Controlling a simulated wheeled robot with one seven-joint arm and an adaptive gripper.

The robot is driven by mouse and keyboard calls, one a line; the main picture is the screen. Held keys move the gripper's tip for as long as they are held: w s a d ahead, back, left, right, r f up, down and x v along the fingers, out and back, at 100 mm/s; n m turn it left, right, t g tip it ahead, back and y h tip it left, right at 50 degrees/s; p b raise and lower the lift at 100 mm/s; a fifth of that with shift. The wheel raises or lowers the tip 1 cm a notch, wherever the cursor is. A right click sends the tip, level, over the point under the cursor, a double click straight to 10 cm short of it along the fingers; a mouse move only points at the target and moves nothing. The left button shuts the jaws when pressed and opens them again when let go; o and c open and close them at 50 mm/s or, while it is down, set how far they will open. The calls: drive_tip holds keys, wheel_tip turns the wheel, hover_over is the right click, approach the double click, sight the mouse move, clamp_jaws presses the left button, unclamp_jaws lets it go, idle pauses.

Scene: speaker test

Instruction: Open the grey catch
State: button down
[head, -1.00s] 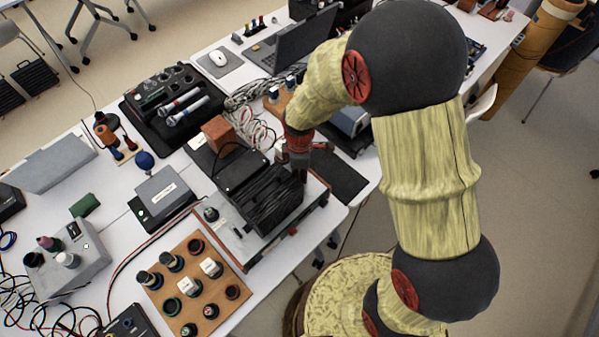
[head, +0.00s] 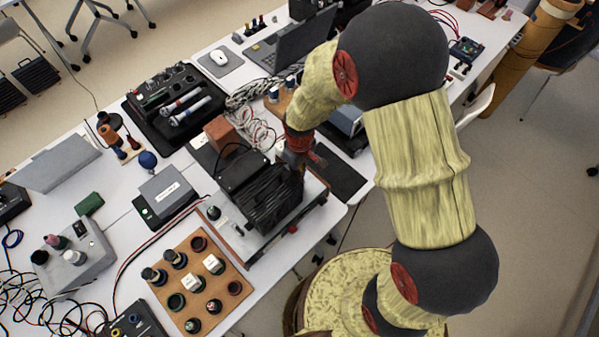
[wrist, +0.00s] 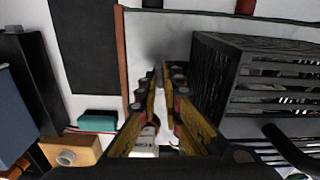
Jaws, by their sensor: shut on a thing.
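My gripper (head: 293,168) is low beside the black ribbed unit (head: 268,203) on the grey-topped apparatus. In the wrist view its two fingers (wrist: 160,75) come together in front of a pale grey surface, with the ribbed unit (wrist: 272,82) just to their right. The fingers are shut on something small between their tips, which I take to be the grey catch. The catch is almost wholly hidden by the fingers, and I cannot tell how far it is turned or opened.
A brown board with several knobs (head: 184,313) lies in front of the apparatus. A grey box (head: 167,190) stands to its left. An orange-brown block (head: 218,132) and loose cables (head: 262,128) are behind. A dark mat (head: 340,178) lies to the right, near the table edge.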

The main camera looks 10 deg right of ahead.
drive_tip(key=shift+w, duration=0.1)
idle(0.5)
drive_tip(key=c, duration=2)
unclamp_jaws()
drive_tip(key=shift+o, duration=0.2)
wheel_tip(320, 180, up, 12)
drive_tip(key=shift+m, duration=0.3)
